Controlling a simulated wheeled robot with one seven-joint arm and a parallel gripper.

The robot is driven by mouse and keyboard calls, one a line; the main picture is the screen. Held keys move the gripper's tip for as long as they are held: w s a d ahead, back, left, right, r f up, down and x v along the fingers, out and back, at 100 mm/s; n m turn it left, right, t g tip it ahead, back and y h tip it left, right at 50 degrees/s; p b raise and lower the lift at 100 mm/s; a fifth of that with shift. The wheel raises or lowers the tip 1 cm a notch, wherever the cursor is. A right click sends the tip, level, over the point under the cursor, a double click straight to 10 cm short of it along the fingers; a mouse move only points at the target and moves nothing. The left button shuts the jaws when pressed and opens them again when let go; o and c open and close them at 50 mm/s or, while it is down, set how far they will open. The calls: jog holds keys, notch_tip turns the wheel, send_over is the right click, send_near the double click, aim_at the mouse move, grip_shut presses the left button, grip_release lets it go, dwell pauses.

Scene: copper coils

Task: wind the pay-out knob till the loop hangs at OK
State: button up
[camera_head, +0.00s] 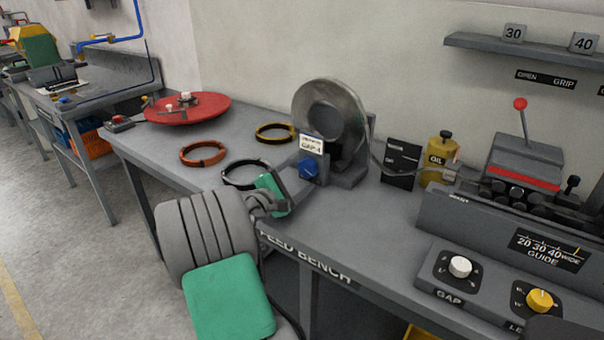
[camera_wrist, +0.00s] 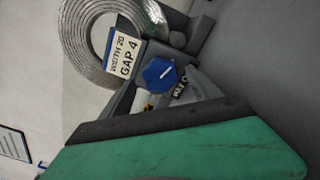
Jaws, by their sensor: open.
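The blue knob (camera_head: 308,168), which looks like the pay-out knob, sits on the grey stand below a "GAP 4" card, in front of the silver coil (camera_head: 301,100). In the wrist view the knob (camera_wrist: 160,74) shows a pale pointer line, beside partly covered lettering. My gripper (camera_head: 284,190) is open, just in front of and below the knob, apart from it. One green finger with a dark edge fills the lower wrist view. A thin strip (camera_head: 385,171) sags from the coil towards the right, past a dark marked board (camera_head: 400,160); its marks are too small to read.
Black (camera_head: 240,186), orange (camera_head: 182,154) and yellow (camera_head: 259,137) rings lie left of the stand, near a red turntable (camera_head: 205,108). A yellow oil can (camera_head: 438,163) and the feed machine (camera_head: 470,222) stand to the right. The bench front between is clear.

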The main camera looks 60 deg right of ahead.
jog(key=a, duration=0.4)
jog(key=w+a, duration=0.1)
jog(key=a, duration=0.1)
jog(key=shift+a, duration=0.1)
jog(key=shift+r, duration=0.1)
